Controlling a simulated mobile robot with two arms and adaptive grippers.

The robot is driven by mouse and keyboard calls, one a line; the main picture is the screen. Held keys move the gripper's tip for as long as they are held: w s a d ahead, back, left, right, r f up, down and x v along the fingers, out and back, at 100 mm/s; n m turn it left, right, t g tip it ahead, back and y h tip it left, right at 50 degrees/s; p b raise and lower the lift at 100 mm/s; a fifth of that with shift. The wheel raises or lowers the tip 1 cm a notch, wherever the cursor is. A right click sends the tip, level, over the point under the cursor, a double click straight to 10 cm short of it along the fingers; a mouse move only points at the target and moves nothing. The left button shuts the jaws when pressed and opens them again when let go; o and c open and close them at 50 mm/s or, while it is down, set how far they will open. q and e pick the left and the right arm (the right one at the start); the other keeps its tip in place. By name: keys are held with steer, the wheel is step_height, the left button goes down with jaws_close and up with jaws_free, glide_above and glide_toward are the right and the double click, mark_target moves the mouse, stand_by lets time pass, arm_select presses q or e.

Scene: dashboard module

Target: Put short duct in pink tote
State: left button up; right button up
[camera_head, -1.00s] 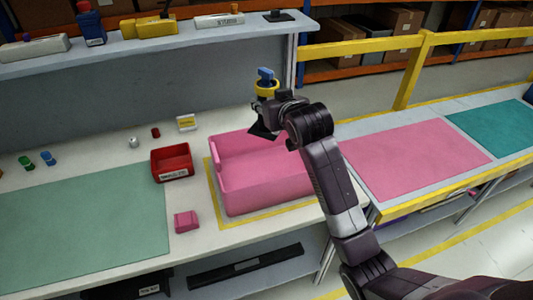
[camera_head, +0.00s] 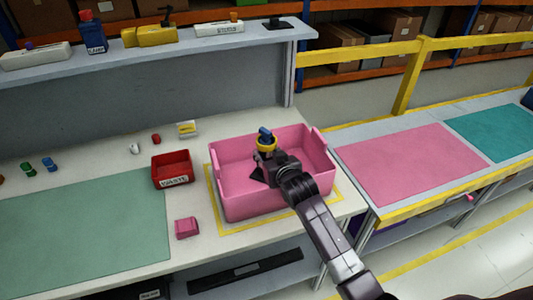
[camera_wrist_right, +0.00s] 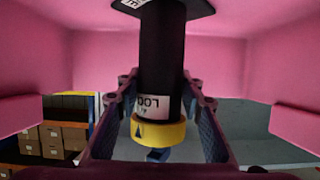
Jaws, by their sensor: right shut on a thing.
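The pink tote (camera_head: 240,206) stands on the workbench inside a yellow outline, its opening facing up. My right gripper (camera_head: 268,162) is over and partly inside the tote, shut on a black cylinder (camera_wrist_right: 162,60). The cylinder has a dark square flange, a white label, a yellow collar (camera_head: 266,144) and a blue knob. Its flange (camera_head: 257,176) hangs low inside the tote; I cannot tell whether it touches the floor. Pink walls surround it in the right wrist view. I cannot tell whether this is the short duct. My left gripper is not in view.
A red bin (camera_head: 171,170) and a small pink block (camera_head: 187,228) stand left of the tote. A green mat (camera_head: 85,235) covers the left bench. A shelf (camera_head: 150,50) with several parts runs behind. A pink mat (camera_head: 412,162) lies on the right table.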

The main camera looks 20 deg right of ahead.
steer(key=o, duration=1.2)
steer(key=shift+s+r, duration=0.1)
steer(key=shift+s, duration=0.05)
steer(key=b+v, duration=0.1)
steer(key=v, duration=1)
steer(key=shift+s+r, duration=0.2)
steer(key=shift+s, duration=0.15)
